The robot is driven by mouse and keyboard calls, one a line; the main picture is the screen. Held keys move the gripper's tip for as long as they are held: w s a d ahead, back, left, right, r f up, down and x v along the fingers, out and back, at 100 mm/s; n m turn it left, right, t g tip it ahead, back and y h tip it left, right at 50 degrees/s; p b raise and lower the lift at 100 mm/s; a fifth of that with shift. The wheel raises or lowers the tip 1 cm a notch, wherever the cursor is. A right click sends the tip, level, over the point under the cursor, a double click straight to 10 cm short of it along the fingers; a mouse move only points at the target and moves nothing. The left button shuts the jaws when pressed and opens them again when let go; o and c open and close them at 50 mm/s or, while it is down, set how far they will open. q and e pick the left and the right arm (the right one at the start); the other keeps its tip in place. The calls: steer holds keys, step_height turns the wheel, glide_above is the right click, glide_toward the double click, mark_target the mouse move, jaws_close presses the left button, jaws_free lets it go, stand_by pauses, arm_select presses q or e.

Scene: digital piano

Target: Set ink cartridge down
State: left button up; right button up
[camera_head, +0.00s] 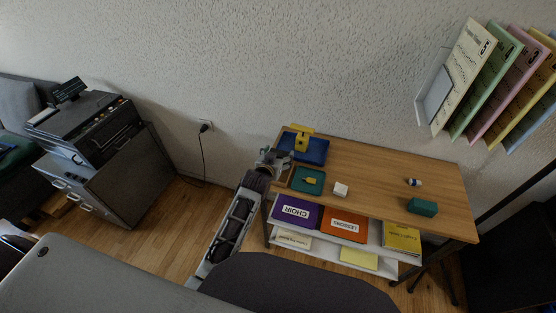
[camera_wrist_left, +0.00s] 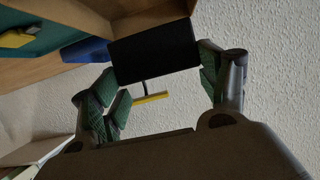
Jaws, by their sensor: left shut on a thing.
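The ink cartridge (camera_wrist_left: 155,52) is a black block in the left wrist view. It sits between the green-padded fingers of my left gripper (camera_wrist_left: 160,85), which is shut on it. In the head view my left gripper (camera_head: 277,159) is at the left end of the wooden desk (camera_head: 375,171), beside the blue tray and the teal tray. I cannot make out the cartridge clearly there. Whether it touches anything below is not clear. My right gripper is not in view.
The blue tray (camera_head: 316,157) holds a yellow device (camera_head: 302,137). The teal tray (camera_head: 297,187) holds a small yellow thing (camera_head: 311,181). A white cube (camera_head: 340,189), a small blue-white object (camera_head: 414,182) and a green box (camera_head: 422,207) stand on the desk. The desk's middle is clear.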

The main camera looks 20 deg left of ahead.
arm_select(q)
steer(key=shift+f, duration=1)
steer(key=shift+f, duration=0.6)
steer(key=o, duration=1)
steer(key=shift+o, duration=0.2)
steer(key=shift+r, duration=0.1)
steer(key=shift+r, duration=0.45)
steer(key=shift+s+r, duration=0.1)
steer(key=shift+s, duration=0.05)
steer(key=v, duration=1.1)
steer(key=shift+s+r+p, duration=0.2)
steer(key=shift+s+p, duration=0.1)
steer(key=shift+p, duration=0.05)
